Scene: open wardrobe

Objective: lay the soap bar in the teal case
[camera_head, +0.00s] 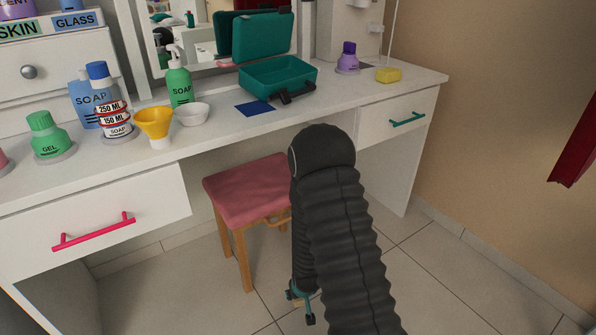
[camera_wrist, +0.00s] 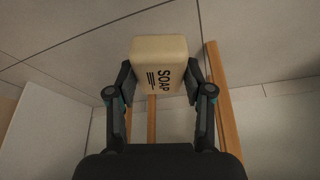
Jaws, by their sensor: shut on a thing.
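The soap bar (camera_wrist: 160,62) is a cream block marked SOAP. In the wrist view it sits between the two fingers of my gripper (camera_wrist: 159,84), which is shut on it. In the head view my gripper (camera_head: 301,302) hangs low near the floor beside the stool, well below the tabletop; the soap is mostly hidden there. The teal case (camera_head: 270,82) stands on the white table towards the back, its lid (camera_head: 254,35) raised and its handle at the front. Its floor is only partly visible from here.
A pink-topped stool (camera_head: 247,190) stands left of my arm. Near the case are a blue card (camera_head: 254,109), a green soap pump (camera_head: 179,82), a white bowl (camera_head: 192,114), a purple bottle (camera_head: 347,58) and a yellow block (camera_head: 388,75). The left drawer (camera_head: 150,205) juts out.

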